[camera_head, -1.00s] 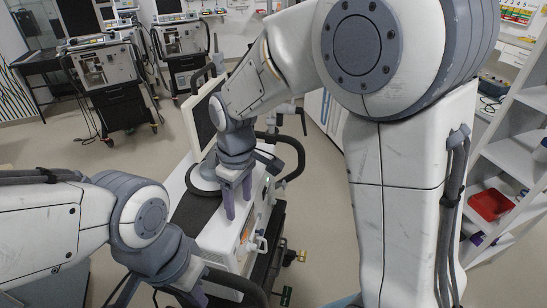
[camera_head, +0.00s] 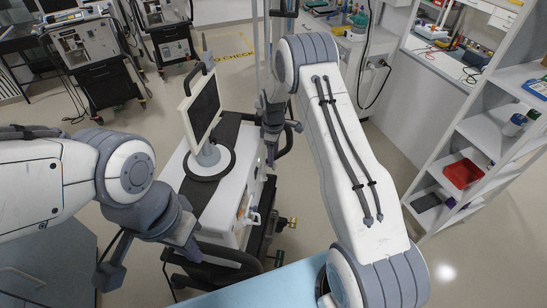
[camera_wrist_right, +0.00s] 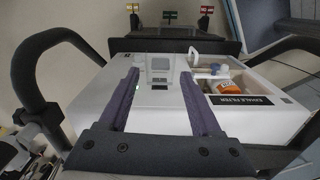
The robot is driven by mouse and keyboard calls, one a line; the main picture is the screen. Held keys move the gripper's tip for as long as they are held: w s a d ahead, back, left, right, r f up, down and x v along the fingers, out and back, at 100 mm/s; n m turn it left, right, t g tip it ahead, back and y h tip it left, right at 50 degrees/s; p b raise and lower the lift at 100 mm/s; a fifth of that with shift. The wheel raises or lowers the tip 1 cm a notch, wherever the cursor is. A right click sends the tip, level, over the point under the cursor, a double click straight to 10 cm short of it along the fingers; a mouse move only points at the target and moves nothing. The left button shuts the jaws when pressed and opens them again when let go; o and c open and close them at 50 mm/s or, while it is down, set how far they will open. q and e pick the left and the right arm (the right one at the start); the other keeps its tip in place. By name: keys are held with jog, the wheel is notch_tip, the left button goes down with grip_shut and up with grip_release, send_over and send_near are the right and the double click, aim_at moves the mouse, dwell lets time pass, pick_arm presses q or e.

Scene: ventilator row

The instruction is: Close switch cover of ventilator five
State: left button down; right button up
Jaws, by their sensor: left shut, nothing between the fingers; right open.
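The ventilator (camera_head: 222,205), a white cart-like machine with a tilted screen on a round base, stands at the centre of the head view. In the right wrist view its white panel (camera_wrist_right: 85,105) carries a small pale grey, window-like piece (camera_wrist_right: 160,64), likely the switch cover, with a green light beside it. I cannot tell its exact angle. My right gripper (camera_wrist_right: 161,78) is open, its purple fingers on either side of that piece with nothing held. In the head view it is at the machine's far right side (camera_head: 271,152). My left gripper (camera_head: 184,232) is shut and empty, near the machine's front left, its tips unclear.
A recess with an orange-labelled container (camera_wrist_right: 231,88) lies right of the panel. A dark curved handle (camera_wrist_right: 28,75) rises at the left. More ventilators (camera_head: 95,60) stand at back left. A white shelf (camera_head: 470,150) with a red bin stands right.

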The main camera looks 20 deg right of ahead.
jog(key=shift+f+p, duration=0.4)
jog(key=shift+f, duration=1.35)
grip_shut()
jog(key=shift+d+f+b, duration=0.1)
jog(key=shift+f+b, duration=0.15)
jog(key=shift+b, duration=0.4)
notch_tip(320, 180, down, 12)
jog(key=a+t+y+b, duration=0.1)
jog(key=t+y+b, duration=1)
jog(key=b, duration=6)
jog(key=y, duration=0.7)
jog(key=shift+w, duration=0.25)
jog(key=shift+r, duration=0.1)
